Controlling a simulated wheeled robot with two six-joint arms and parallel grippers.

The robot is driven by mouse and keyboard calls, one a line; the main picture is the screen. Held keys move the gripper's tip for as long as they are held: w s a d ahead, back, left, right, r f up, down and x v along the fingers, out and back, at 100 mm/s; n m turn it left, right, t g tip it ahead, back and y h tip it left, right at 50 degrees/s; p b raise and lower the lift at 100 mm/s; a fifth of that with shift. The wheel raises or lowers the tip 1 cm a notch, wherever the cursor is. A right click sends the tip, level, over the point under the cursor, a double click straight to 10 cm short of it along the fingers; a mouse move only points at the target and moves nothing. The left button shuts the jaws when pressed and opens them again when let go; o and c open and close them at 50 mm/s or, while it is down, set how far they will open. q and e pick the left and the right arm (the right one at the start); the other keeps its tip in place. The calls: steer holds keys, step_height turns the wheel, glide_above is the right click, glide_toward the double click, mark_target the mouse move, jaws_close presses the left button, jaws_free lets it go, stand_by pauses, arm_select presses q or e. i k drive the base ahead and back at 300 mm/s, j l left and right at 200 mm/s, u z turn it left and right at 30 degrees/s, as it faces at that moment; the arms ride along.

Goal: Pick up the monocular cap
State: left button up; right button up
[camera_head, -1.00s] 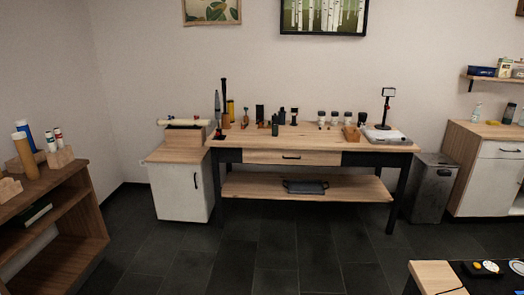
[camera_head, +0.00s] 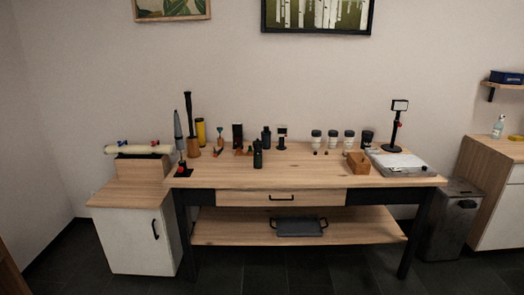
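A wooden worktable (camera_head: 300,178) with dark legs stands ahead, still some way off. A dark upright cylinder (camera_head: 257,157), possibly the monocular, stands near the table's front edge, left of the middle. I cannot single out the monocular cap for certain. Tiny dark pieces (camera_head: 316,153) lie in front of the white-and-black jars (camera_head: 332,138), too small to identify. Neither of my grippers shows in the head view.
A low wood-topped cabinet (camera_head: 140,225) adjoins the table on the left; a metal bin (camera_head: 455,220) stands at its right. On the tabletop are a yellow cylinder (camera_head: 201,132), a wooden block (camera_head: 358,163) and a lamp-like stand (camera_head: 397,130). Dark floor in front is clear.

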mark_target(257, 144)
steer(key=i+z, duration=0.2)
steer(key=i, duration=0.35)
steer(key=i+z, duration=0.25)
steer(key=i, duration=0.35)
steer(key=i+j+z, duration=0.2)
steer(key=i, duration=0.35)
steer(key=i+l, duration=0.2)
steer(key=i, duration=0.15)
steer(key=i+l, duration=0.2)
steer(key=i, duration=0.2)
steer(key=i+l, duration=0.15)
steer(key=i, duration=0.2)
